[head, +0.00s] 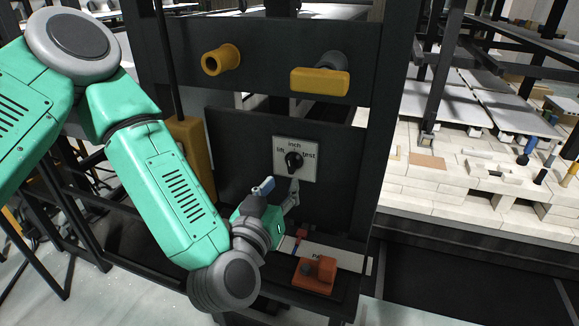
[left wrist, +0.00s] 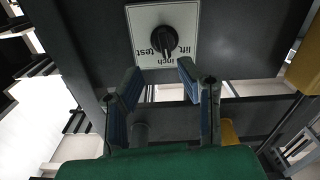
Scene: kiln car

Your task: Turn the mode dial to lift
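The mode dial (head: 294,161) is a black round knob on a white square plate (head: 311,176). In the head view the plate reads lift at left, inch at top and test at right. The dial also shows, upside down, in the left wrist view (left wrist: 164,41); its pointer appears to face inch. My left gripper (head: 279,187) is open and empty, just below and in front of the plate. In the left wrist view its two blue-padded fingers (left wrist: 159,80) are spread apart, short of the knob and not touching it. My right gripper is not in view.
A yellow round fitting (head: 221,60) and a yellow handle (head: 320,80) project from the bar above. An orange block-like control (head: 315,273) sits below the dial panel. A yellow box (head: 190,155) stands left of the panel. White bricks (head: 430,193) lie to the right.

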